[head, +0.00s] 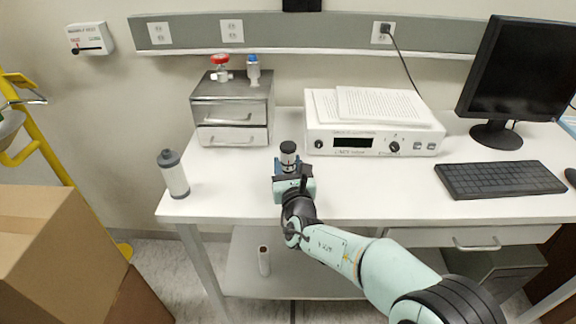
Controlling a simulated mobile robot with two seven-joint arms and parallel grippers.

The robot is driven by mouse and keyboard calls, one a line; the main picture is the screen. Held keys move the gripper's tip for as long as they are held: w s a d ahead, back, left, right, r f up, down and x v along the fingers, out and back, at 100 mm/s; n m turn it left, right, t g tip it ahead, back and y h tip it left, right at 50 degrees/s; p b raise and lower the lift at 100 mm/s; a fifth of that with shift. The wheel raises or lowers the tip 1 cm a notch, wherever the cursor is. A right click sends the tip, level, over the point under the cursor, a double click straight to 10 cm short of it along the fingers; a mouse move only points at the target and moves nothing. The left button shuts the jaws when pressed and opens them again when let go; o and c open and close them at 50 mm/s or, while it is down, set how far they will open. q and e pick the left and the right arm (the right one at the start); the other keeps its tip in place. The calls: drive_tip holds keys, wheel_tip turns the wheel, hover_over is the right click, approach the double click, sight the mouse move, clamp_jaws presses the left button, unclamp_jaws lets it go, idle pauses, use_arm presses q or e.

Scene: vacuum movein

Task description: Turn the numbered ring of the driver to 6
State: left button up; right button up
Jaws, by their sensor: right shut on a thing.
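The driver (288,148) stands at the front middle of the white bench, with a dark round top and a paler band below it. Its lower part is hidden behind my right gripper. My right gripper (290,168) reaches up from the front of the bench and is shut on the driver. The numbers on the ring are too small to read, so I cannot tell its setting. My left gripper is not in view.
A grey cylinder (173,174) stands at the bench's left corner. A metal drawer box (232,112) with red and blue valves is behind. A white instrument (375,140) carrying papers stands right of the driver. A keyboard (500,179) and monitor (522,70) are farther right. Cardboard boxes (60,250) stand left.

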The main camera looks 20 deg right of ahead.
idle(0.6)
drive_tip(key=o, duration=1)
drive_tip(key=shift+s, duration=0.1)
drive_tip(key=s, duration=0.4)
drive_tip(key=s+a, duration=0.1)
drive_tip(key=s, duration=0.8)
drive_tip(key=shift+s+a, duration=0.1)
drive_tip(key=shift+a, duration=0.05)
drive_tip(key=shift+c, duration=0.2)
